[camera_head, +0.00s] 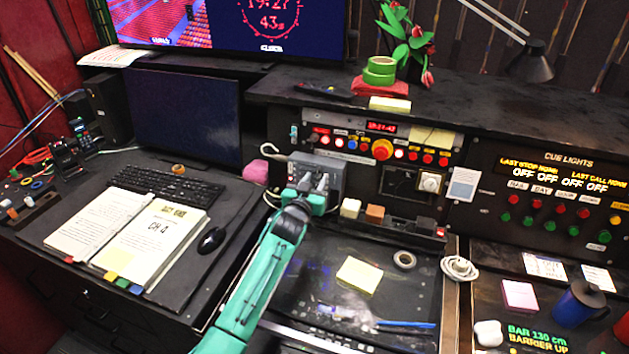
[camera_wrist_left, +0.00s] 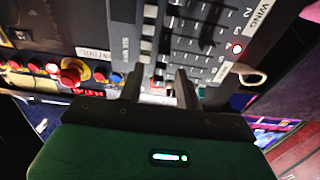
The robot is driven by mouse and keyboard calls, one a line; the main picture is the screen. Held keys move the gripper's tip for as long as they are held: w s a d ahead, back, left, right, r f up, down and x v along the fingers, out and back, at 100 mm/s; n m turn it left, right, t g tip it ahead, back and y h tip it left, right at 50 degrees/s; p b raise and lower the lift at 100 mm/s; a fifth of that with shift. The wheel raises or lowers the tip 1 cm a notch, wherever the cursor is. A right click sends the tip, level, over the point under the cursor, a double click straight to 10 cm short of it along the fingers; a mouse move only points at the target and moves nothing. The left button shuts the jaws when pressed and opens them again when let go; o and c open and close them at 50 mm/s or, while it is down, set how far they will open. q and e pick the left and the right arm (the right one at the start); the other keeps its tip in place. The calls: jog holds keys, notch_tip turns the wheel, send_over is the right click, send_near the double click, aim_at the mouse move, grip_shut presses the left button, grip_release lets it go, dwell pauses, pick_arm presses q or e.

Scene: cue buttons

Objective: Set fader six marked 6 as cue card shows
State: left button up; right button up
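A grey fader box (camera_head: 333,165) stands at the left end of the console. In the left wrist view, the fader panel (camera_wrist_left: 205,38) shows slider rows with small numbers, a WING label, and a side label starting with SIX. A small red light glows beside one number. My left gripper (camera_head: 313,184) is at the box's front; its two dark fingers (camera_wrist_left: 160,88) stand apart over the panel's lower edge, with nothing clearly held. Fader six's exact setting is too small to tell. An open cue book (camera_head: 158,230) shows CH 4 on its right page. My right gripper is out of view.
A button panel with a red and yellow knob (camera_head: 382,149) is right of the box. White and orange blocks (camera_head: 374,214) sit close to its right. A white cable (camera_head: 270,150) curls at its left. A yellow note (camera_head: 359,275) lies on the dark desk in front.

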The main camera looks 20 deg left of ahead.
pick_arm(q)
grip_shut()
jog(key=shift+w+a, duration=0.1)
jog(key=shift+a, duration=1.45)
grip_release()
jog(key=shift+d, duration=0.1)
